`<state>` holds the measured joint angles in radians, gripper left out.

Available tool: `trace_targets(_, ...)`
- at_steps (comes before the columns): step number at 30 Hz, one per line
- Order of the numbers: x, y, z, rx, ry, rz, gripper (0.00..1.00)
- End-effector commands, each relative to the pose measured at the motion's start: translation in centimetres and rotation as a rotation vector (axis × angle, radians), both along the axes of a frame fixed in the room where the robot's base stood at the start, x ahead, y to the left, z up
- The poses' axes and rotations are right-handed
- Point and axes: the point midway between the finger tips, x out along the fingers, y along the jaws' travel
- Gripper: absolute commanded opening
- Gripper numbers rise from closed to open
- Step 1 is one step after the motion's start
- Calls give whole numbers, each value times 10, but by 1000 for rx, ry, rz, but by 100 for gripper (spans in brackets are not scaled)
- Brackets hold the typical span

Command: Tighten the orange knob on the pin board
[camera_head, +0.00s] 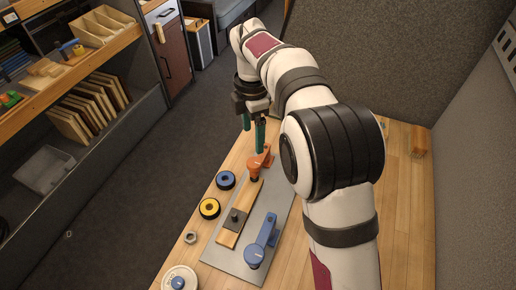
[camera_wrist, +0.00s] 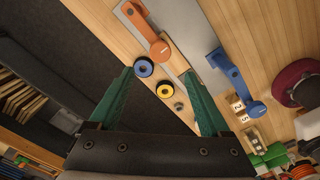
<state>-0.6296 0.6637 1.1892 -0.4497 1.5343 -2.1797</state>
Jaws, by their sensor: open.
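The orange knob (camera_head: 262,161), a lever-like arm with a round end, stands at the far end of a grey board (camera_head: 222,254) on the wooden table. It also shows in the wrist view (camera_wrist: 146,28), beyond the fingertips. My gripper (camera_head: 253,140) has teal fingers, open and empty, pointing down close to the orange knob in the head view. One fingertip overlaps the knob's upper end there; I cannot tell whether they touch. In the wrist view, the orange knob lies ahead of the gap between my fingers (camera_wrist: 158,73).
A blue lever (camera_head: 262,240) stands at the board's near end, with a wooden strip (camera_head: 229,238) and dark clamp piece between. Blue (camera_head: 226,180) and yellow (camera_head: 209,208) rings and a nut (camera_head: 190,237) lie left. A wooden block (camera_head: 418,140) stands far right.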

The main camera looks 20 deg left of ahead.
Motion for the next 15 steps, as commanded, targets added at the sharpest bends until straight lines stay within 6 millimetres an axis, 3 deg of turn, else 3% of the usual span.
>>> trace_targets(6, 0, -1, -63, -2, 2, -2, 81)
trace_targets(10, 0, -1, -87, -1, 1, -3, 81)
trace_targets(15, 0, -1, -101, 1, -2, -3, 81)
